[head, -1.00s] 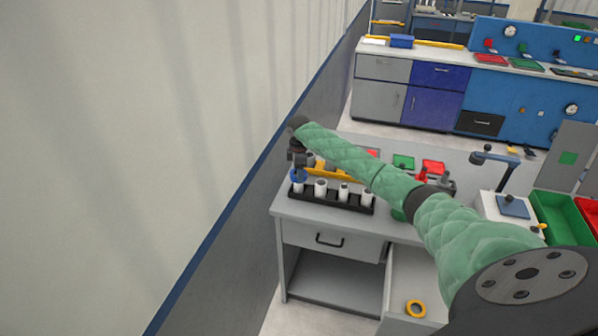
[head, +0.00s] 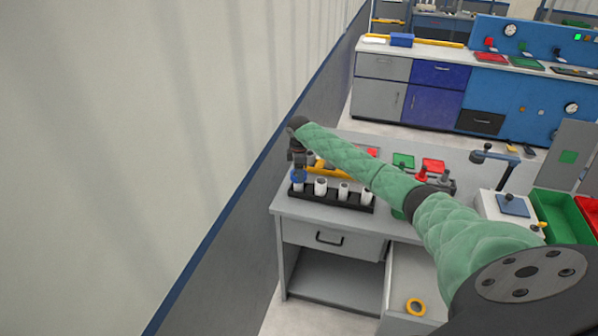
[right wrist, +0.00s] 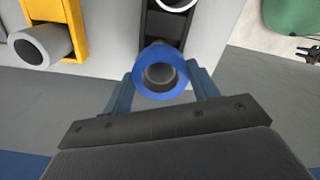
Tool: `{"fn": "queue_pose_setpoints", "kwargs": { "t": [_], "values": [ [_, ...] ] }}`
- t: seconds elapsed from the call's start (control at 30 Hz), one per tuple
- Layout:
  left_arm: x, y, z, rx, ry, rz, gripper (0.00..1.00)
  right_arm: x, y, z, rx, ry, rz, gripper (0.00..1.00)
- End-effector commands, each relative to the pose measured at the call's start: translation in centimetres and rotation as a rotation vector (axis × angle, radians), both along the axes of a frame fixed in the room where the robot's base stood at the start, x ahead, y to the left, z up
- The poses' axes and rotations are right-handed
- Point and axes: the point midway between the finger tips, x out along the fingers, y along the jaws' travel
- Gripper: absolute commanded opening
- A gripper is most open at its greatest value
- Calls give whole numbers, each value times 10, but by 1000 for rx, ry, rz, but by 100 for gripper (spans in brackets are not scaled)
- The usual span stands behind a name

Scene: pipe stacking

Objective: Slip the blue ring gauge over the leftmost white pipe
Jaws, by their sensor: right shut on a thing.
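The blue ring gauge (head: 298,177) is between the fingers of my right gripper (head: 298,168), at the left end of a black rack (head: 334,202). The right wrist view shows the blue ring (right wrist: 145,84) between the blue fingers of the right gripper (right wrist: 161,88). A grey pipe end shows inside its opening. The leftmost white pipe (head: 298,188) stands upright in the rack, its top hidden by the ring. The ring is lined up with the pipe's top; I cannot tell how far around it the ring sits. My left gripper is not in view.
More white pipes (head: 321,187) stand to the right in the rack. A yellow holder (head: 325,171) is behind it; a pipe (right wrist: 42,45) lies by the yellow holder in the right wrist view. A yellow ring (head: 415,307) lies at the front right.

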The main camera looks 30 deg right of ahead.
Motion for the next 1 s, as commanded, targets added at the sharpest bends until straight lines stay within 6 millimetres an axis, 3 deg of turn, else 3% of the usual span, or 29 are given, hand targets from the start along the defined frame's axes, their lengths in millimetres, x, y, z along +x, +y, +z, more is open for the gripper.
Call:
{"fn": "queue_pose_setpoints", "kwargs": {
  "t": [1.0],
  "values": [
    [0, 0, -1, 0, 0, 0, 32, 0, 0, -7, 0, 0, 0, 34]
  ]
}}
